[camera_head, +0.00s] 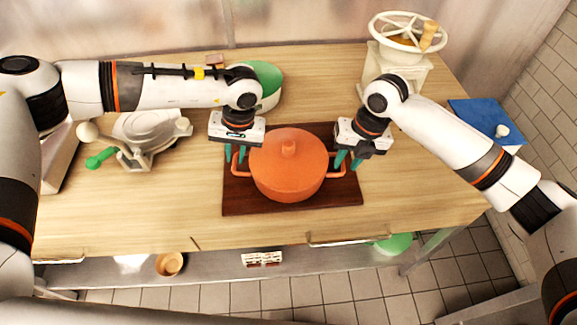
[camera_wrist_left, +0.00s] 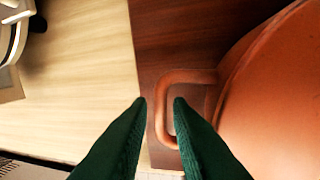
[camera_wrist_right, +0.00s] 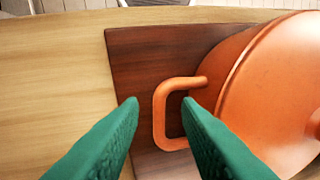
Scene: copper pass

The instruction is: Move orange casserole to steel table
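The orange casserole (camera_head: 290,172), lid on, stands upright on a dark wooden board (camera_head: 240,206) on the wooden table. My left gripper (camera_head: 235,158) is open at its left handle; in the left wrist view the green fingertips (camera_wrist_left: 160,102) lie either side of the handle's outer bar (camera_wrist_left: 160,112). My right gripper (camera_head: 348,162) is open by the right handle (camera_head: 336,174); in the right wrist view the fingertips (camera_wrist_right: 160,102) flank that handle (camera_wrist_right: 159,118). Whether any finger touches a handle, I cannot tell. I cannot identify a separate steel table.
A white-and-green bowl (camera_head: 268,90) stands behind my left gripper. A cream grinder with a wheel (camera_head: 395,62) is at the back right, a blue board (camera_head: 487,118) at the right edge. A pale hand-cranked device (camera_head: 140,135) is at left. A metal shelf (camera_head: 215,265) lies below.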

